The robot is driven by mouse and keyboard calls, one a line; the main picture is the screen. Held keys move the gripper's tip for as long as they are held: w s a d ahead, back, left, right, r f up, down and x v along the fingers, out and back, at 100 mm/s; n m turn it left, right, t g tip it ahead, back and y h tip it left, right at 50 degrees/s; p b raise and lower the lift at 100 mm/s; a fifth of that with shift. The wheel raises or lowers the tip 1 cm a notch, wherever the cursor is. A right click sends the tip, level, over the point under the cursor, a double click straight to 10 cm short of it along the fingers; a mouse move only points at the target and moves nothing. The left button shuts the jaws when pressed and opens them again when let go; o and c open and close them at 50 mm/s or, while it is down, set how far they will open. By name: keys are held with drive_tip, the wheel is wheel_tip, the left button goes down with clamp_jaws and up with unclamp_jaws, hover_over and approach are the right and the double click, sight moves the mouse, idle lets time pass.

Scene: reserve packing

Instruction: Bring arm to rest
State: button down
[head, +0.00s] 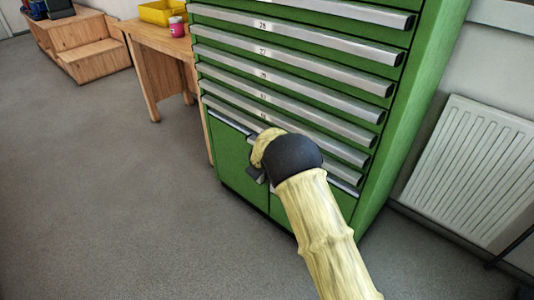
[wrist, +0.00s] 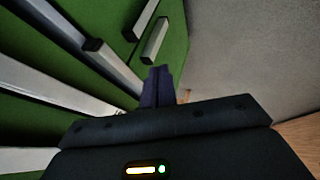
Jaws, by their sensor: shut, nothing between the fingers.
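My arm reaches forward from the bottom of the head view. My gripper (head: 256,174) is mostly hidden behind my wrist there, in front of the lower part of a green drawer cabinet (head: 232,160). In the wrist view my gripper's two dark fingers (wrist: 158,86) are together with nothing between them. They point toward the cabinet's green front (wrist: 120,25) and its metal handles. I cannot tell how far the fingertips are from the cabinet.
Numbered drawers with long metal handles (head: 290,88) fill the cabinet's upper part. A white radiator (head: 470,170) is on the right wall. A wooden table (head: 150,50) with a yellow bin (head: 158,12) and a pink container (head: 177,28) stands left. Wooden steps (head: 88,52) lie beyond. Grey floor (head: 110,190) is clear at left.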

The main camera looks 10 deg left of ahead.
drive_tip(key=s+d+r+m+g+h, duration=0.1)
drive_tip(key=s+d+r+m, duration=0.3)
drive_tip(key=d, duration=0.6)
drive_tip(key=s+d+r+m+g+h, duration=0.15)
drive_tip(key=s+d+r, duration=0.4)
drive_tip(key=d, duration=0.55)
drive_tip(key=s+d+r+m+g, duration=0.15)
drive_tip(key=s+d, duration=0.25)
drive_tip(key=s, duration=0.4)
drive_tip(key=s+d+r+m, duration=0.1)
drive_tip(key=s+d+m, duration=0.2)
drive_tip(key=s+d, duration=0.35)
drive_tip(key=s+d+r+m+g, duration=0.1)
drive_tip(key=s+d+r+m, duration=0.15)
drive_tip(key=s, duration=0.65)
wheel_tip(320, 180, up, 27)
drive_tip(key=p, duration=2.8)
drive_tip(key=shift+r, duration=0.2)
drive_tip(key=shift+n+y, duration=0.25)
